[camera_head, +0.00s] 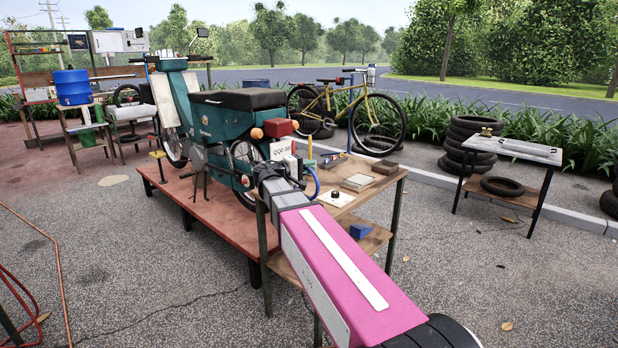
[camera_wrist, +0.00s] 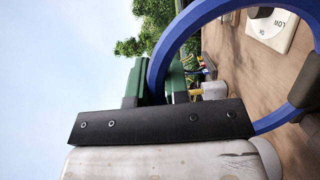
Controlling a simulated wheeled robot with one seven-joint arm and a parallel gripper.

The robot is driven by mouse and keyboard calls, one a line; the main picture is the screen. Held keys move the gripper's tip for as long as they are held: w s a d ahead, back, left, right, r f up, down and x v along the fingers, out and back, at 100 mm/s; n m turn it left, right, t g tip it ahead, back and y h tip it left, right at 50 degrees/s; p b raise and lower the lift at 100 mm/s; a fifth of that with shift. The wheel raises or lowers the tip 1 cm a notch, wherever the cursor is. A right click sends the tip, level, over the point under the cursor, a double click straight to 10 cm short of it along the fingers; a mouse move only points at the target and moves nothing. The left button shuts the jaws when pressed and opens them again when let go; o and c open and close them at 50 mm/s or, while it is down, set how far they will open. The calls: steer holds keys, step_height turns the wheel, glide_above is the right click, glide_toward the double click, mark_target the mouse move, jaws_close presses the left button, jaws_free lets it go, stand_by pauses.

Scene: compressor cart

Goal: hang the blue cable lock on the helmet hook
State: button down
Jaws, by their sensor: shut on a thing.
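My gripper (camera_wrist: 160,88) has green fingers shut on the cable. In the head view, a short blue arc of the lock (camera_head: 314,181) shows beside my gripper, above the wooden table and near the rear of the teal moped (camera_head: 227,117). The fingertips are mostly hidden there by my wrist. I cannot make out the helmet hook in either view.
The wooden table (camera_head: 391,184) holds small boxes and a white dial piece (camera_head: 336,198). A blue block (camera_head: 360,231) lies on its lower shelf. The moped stands on a low red platform (camera_head: 205,209). A yellow bicycle (camera_head: 365,110) and stacked tyres (camera_head: 466,146) stand behind.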

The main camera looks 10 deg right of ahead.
steer(key=shift+f, duration=1.95)
steer(key=c, duration=1.1)
jaws_free()
steer(key=shift+a+f, duration=0.1)
